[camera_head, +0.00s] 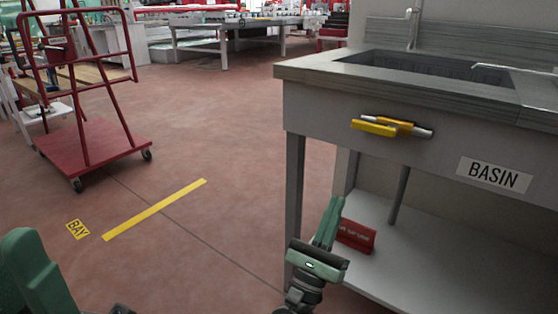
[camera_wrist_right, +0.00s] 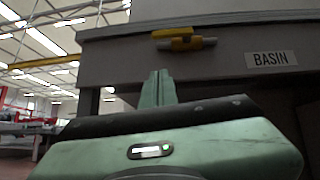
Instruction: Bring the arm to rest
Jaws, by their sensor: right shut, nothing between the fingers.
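My right gripper (camera_head: 334,208) is in front of the basin's left leg in the head view, pointing up with its green fingers together and nothing between them. In the right wrist view its shut fingers (camera_wrist_right: 158,85) point toward the basin front, below the yellow handle. My left arm shows only as a green part at the lower left of the head view; its gripper is not in view.
The grey basin (camera_head: 300,72) stands at the right, with a yellow handle (camera_head: 375,127) and a BASIN label (camera_head: 493,174) on its front. A red item (camera_head: 356,236) sits on its lower shelf. A red cart (camera_head: 100,150) stands at the left. The floor between is clear.

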